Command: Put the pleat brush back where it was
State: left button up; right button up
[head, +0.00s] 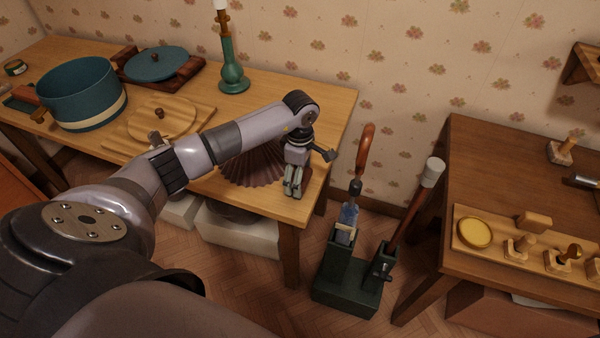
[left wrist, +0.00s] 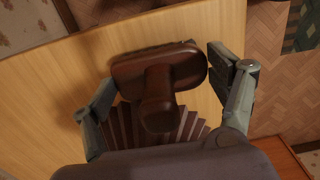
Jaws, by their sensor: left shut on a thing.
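The pleat brush, a dark brown block with a rounded knob handle, shows in the left wrist view (left wrist: 187,66) between my left gripper's fingers. My left gripper (head: 293,190) is over the right end of the left table (head: 335,110), its fingers pointing down. In the wrist view, my left gripper (left wrist: 160,85) has one finger at each end of the brush and is shut on it. In the head view the brush is mostly hidden behind the gripper. A brown pleated piece (head: 250,168) lies on the table just left of the gripper, partly hidden by my arm. My right gripper is out of view.
A teal pot (head: 80,92), a round wooden board (head: 160,118) and a green candlestick (head: 230,65) stand on the left table. A dark green stand (head: 345,285) with long-handled tools is on the floor. The right table (head: 510,165) holds a tray of small wooden tools.

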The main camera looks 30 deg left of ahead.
pick_arm(q)
jog(key=o, duration=1.2)
jog(key=shift+f, duration=0.15)
jog(key=o, duration=0.5)
jog(key=shift+r, duration=0.55)
notch_tip(320, 180, up, 11)
jog(key=b, duration=0.3)
jog(key=shift+r, duration=0.15)
